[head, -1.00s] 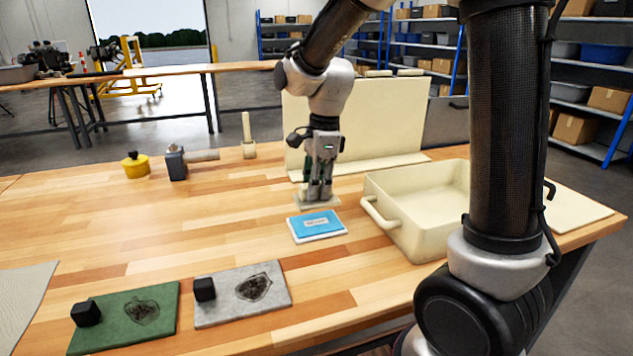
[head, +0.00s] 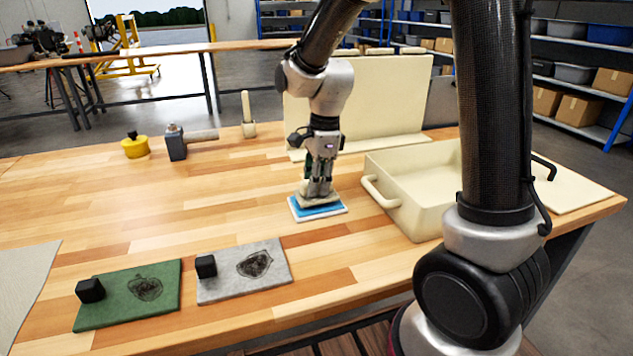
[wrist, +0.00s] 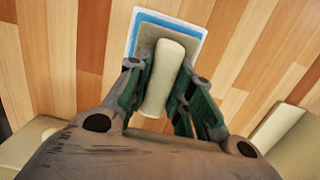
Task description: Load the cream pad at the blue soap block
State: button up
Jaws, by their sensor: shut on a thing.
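My gripper (head: 318,188) is shut on the handle of the cream pad (head: 319,200). In the wrist view the cream pad (wrist: 146,38) shows its pale, rounded handle between the green fingers of my gripper (wrist: 164,95). The blue soap block (head: 333,210) lies flat in a white-edged tray on the table, directly under the pad. In the wrist view the blue soap block (wrist: 192,38) shows as a rim around the pad's far end. The pad covers most of its top; whether they touch is hard to tell.
A cream handled basin (head: 405,205) stands close on the right. A cream upright panel (head: 370,100) stands behind. Green (head: 128,305) and grey (head: 225,285) stained plates with black knobs lie in front.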

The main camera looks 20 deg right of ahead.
jog(key=shift+f, duration=0.7)
dwell(1.6)
jog(key=shift+r, duration=3.55)
